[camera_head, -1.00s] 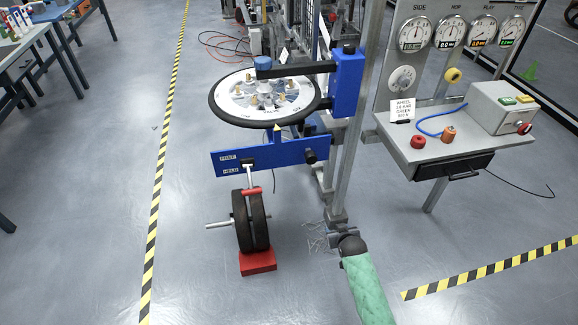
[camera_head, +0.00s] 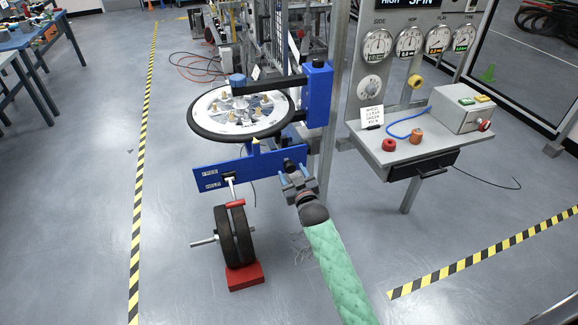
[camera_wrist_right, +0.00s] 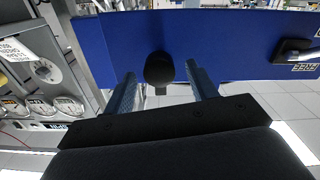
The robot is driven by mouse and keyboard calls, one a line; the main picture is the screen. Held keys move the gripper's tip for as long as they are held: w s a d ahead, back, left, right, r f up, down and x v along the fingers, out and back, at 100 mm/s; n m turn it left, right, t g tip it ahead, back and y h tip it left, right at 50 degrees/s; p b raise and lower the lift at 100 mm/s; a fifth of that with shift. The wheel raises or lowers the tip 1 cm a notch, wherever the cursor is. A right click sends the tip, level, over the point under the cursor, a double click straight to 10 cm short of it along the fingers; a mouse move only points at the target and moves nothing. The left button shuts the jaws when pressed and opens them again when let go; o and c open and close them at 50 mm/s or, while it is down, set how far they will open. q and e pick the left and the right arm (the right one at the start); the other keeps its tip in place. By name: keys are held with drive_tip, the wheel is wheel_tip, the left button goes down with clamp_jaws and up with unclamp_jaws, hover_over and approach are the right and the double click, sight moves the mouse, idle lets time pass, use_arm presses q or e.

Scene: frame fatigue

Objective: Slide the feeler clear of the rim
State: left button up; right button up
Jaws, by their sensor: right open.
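The wheel (camera_head: 240,108) lies flat with a black rim. A small pale-yellow pointed tip (camera_head: 256,141), which looks like the feeler, stands just under the rim's near edge; whether it touches the rim I cannot tell. It rises from a blue plate (camera_head: 215,177) below the wheel. A black knob (camera_wrist_right: 159,68) sits on the plate's right part. My right gripper (camera_head: 292,171) is open in front of the plate. In the right wrist view its two blue fingers (camera_wrist_right: 161,76) point at the plate, one on each side of the knob, with visible gaps. My left gripper is out of view.
Two black rollers (camera_head: 234,237) on a red block (camera_head: 245,277) stand below the plate's left part. A metal post rises right of the wheel. A bench (camera_head: 400,150) with dials, knobs and a switch box is at right. Open floor lies left and in front.

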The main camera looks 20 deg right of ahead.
sight(291, 170)
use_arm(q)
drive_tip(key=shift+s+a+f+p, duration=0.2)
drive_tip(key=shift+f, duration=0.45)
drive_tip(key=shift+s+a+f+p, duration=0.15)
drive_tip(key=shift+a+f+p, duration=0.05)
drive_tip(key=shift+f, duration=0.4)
use_arm(e)
drive_tip(key=shift+w, duration=1.65)
drive_tip(key=shift+c, duration=0.4)
